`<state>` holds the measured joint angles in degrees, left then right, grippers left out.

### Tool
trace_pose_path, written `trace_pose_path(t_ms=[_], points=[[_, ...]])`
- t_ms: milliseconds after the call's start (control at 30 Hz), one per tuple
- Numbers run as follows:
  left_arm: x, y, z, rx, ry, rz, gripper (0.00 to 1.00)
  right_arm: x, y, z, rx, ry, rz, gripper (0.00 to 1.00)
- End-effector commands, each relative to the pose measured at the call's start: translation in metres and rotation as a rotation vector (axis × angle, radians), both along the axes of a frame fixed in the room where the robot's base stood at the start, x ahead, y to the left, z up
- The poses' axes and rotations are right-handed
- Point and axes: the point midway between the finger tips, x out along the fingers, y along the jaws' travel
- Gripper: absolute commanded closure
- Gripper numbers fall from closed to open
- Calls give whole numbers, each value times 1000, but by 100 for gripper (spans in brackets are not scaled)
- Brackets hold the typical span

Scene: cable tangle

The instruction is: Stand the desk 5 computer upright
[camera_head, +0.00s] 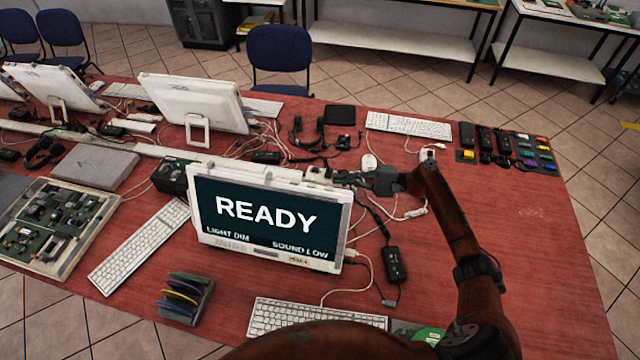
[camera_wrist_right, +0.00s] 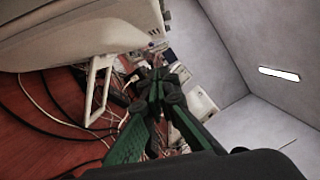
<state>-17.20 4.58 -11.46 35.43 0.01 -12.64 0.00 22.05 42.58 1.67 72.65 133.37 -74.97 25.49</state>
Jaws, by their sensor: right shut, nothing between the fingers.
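A white all-in-one computer (camera_head: 270,218) stands upright on the red table, its lit screen facing me and reading READY, LIGHT DIM and SOUND LOW. A small label on its lower edge is too small to read surely. My right gripper (camera_head: 345,178) is behind and beside its upper right edge, shut with nothing held. In the right wrist view, the white back and stand leg of a computer (camera_wrist_right: 98,88) are left of my right gripper (camera_wrist_right: 158,78); I cannot tell contact. My left gripper is out of view.
A white keyboard (camera_head: 315,317) lies in front, another (camera_head: 138,245) at left. A black adapter (camera_head: 393,264) and cables lie right of the computer. The table's right side is mostly clear.

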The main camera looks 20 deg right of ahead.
Motion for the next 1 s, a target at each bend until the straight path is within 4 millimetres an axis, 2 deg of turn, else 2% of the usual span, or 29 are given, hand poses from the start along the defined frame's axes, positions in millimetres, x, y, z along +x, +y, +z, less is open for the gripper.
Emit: trace_pose_path(t_ms=[500,700,1000], points=[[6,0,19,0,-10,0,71,34,93,12,1,-2,7,100],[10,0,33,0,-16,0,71,10,105,22,-1,-2,4,100],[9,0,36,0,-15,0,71,2,111,23,0,0,4,100]])
